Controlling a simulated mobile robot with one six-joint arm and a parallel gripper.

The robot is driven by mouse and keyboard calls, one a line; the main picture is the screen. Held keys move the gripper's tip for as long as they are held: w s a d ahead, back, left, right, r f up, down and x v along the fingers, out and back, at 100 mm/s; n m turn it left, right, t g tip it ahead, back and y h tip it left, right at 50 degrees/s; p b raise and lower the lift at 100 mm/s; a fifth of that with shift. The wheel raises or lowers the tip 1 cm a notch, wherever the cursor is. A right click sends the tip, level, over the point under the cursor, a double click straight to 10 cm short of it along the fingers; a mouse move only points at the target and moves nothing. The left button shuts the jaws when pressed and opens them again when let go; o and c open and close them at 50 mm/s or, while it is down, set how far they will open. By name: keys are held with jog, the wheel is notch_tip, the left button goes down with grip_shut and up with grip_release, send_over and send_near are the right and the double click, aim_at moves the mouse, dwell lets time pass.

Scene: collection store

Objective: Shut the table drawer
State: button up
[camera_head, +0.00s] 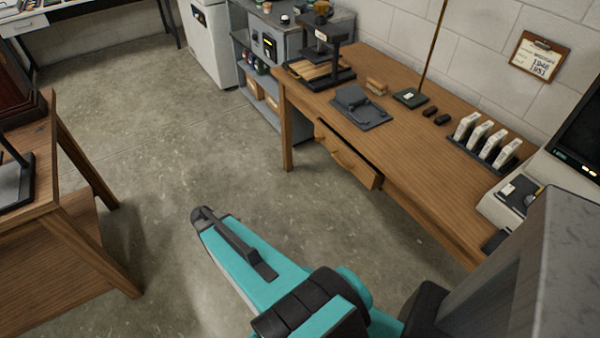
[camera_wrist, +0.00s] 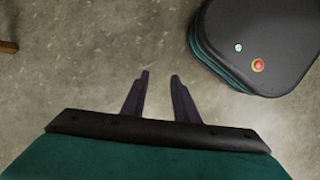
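The wooden table (camera_head: 440,165) stands along the wall in the head view. Its drawer (camera_head: 346,158) sits under the front edge and is partly pulled out, with a dark gap showing behind its front at the right end. My gripper (camera_wrist: 160,76) shows in the wrist view, with its two dark fingers apart and nothing between them. It is over bare concrete floor, away from the drawer. The drawer does not show in the wrist view. My teal arm is in front of the table in the head view, apart from it; I cannot make out the fingers there.
Another wooden table (camera_head: 60,215) stands at the left. The concrete floor (camera_head: 190,130) between the tables is clear. A dark device (camera_head: 358,106), a black stand (camera_head: 322,60) and a rack of white items (camera_head: 485,145) are on the drawer's table. Grey shelves (camera_head: 262,85) stand behind.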

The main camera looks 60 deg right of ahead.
jog(key=s+a+f+m+g+y, duration=0.1)
jog(key=s+a+f+m, duration=0.1)
jog(key=s+a, duration=0.6)
jog(key=s+a+f+m+g+y, duration=0.1)
jog(key=s+a+f+m, duration=0.2)
jog(key=s+a, duration=0.5)
jog(key=a, duration=0.4)
jog(key=shift+s+m+g, duration=0.2)
jog(key=shift+m+g, duration=0.1)
jog(key=shift+m, duration=0.1)
jog(key=shift+d, duration=0.1)
